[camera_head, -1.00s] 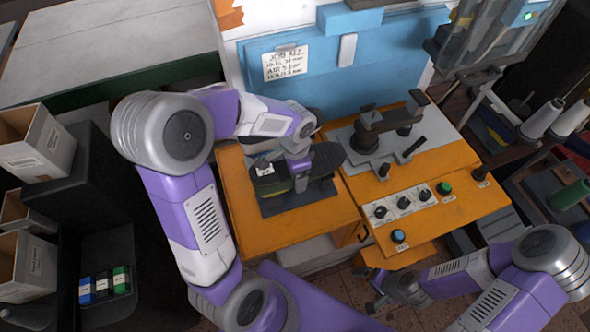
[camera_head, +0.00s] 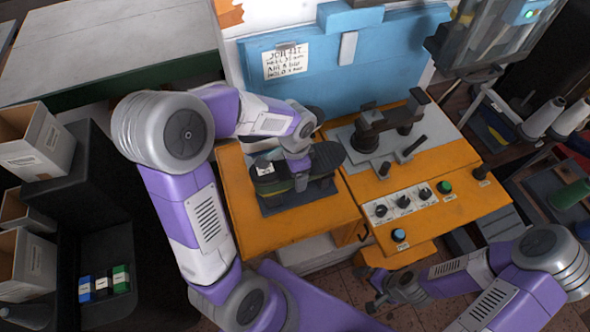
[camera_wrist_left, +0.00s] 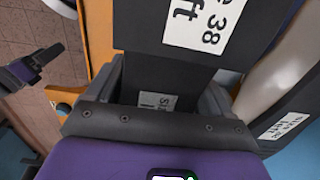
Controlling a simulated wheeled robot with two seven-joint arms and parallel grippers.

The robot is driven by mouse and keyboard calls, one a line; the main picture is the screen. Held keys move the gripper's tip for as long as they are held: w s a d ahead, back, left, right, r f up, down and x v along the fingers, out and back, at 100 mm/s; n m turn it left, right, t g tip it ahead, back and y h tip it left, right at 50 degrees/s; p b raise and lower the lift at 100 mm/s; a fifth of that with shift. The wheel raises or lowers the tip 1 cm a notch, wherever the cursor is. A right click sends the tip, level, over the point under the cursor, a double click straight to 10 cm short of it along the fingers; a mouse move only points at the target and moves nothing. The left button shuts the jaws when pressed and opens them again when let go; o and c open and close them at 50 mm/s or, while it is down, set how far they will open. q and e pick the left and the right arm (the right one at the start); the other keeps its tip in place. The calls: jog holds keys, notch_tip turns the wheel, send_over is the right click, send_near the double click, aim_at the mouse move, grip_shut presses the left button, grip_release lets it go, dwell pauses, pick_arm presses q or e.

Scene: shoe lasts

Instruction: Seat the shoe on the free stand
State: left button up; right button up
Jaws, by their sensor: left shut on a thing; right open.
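My left gripper (camera_head: 299,178) is shut on a dark shoe (camera_head: 327,156), low over a dark base plate (camera_head: 290,204) on the orange bench. The shoe's rounded end sticks out to the right of the gripper. Left of the gripper is a dark, green-edged piece with a white tag (camera_head: 263,167); I cannot tell whether it is another shoe. In the left wrist view a dark surface with a "38 left" label (camera_wrist_left: 197,22) fills the top, above the jaws (camera_wrist_left: 160,98). The stand under the shoe is mostly hidden. My right gripper (camera_head: 384,297) is open and empty, in front of the bench.
Right of the plate are a machine with a dark arm (camera_head: 385,125) and a panel of knobs and buttons (camera_head: 402,204). A blue panel (camera_head: 330,65) stands behind. A dark shelf with boxes (camera_head: 35,145) is at left, spools (camera_head: 545,118) at right.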

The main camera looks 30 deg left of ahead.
pick_arm(q)
jog(key=o, duration=1.6)
notch_tip(320, 180, up, 8)
jog(key=shift+f+p, duration=0.15)
jog(key=shift+p, duration=0.65)
